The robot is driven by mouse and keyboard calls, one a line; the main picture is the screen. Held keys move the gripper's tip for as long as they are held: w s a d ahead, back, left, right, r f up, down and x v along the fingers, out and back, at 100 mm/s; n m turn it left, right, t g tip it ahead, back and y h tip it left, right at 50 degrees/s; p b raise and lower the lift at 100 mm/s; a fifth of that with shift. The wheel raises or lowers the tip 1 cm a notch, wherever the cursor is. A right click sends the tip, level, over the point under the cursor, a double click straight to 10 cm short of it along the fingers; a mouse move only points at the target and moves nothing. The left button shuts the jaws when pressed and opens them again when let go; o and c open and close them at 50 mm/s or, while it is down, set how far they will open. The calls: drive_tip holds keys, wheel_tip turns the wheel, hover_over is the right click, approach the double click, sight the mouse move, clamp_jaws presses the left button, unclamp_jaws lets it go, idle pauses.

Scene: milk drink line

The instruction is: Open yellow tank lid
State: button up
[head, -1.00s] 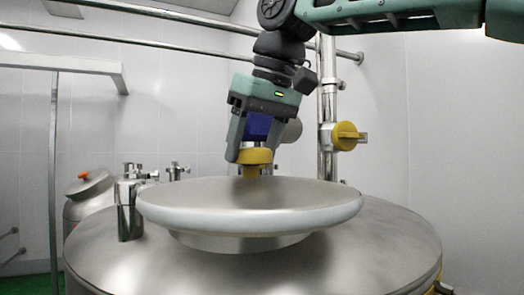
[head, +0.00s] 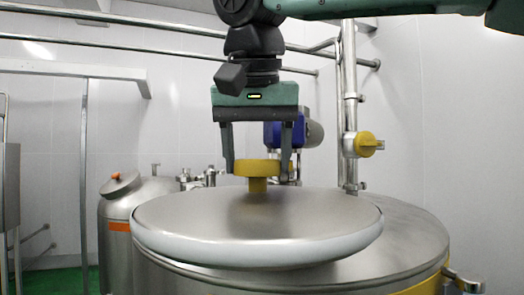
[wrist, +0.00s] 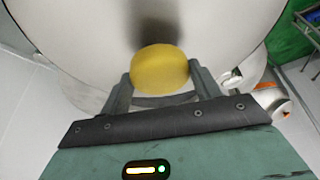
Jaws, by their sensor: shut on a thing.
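A wide round steel lid (head: 200,222) with a pale rim lies over the top of the large steel tank (head: 405,240), which has a yellow band at its right edge. A yellow knob (head: 257,167) stands up from the lid's middle. My gripper (head: 256,175) points down from above, its two fingers on either side of the knob, shut on it. In the wrist view the yellow knob (wrist: 159,70) sits between the fingertips, and the lid (wrist: 225,35) spreads beneath it. I cannot tell whether the lid touches the tank.
A smaller steel tank (head: 118,255) with an orange band stands at the left. A vertical pipe with a yellow valve handle (head: 368,144) rises behind on the right. A blue motor (head: 275,132) is behind my gripper. Horizontal pipes run along the back wall.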

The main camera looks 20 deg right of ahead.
drive_tip(key=shift+s+a, duration=0.1)
drive_tip(key=shift+a, duration=0.25)
drive_tip(key=o, duration=1.4)
drive_tip(key=shift+r, duration=0.1)
drive_tip(key=p+v, duration=0.5)
drive_tip(key=v, duration=1.2)
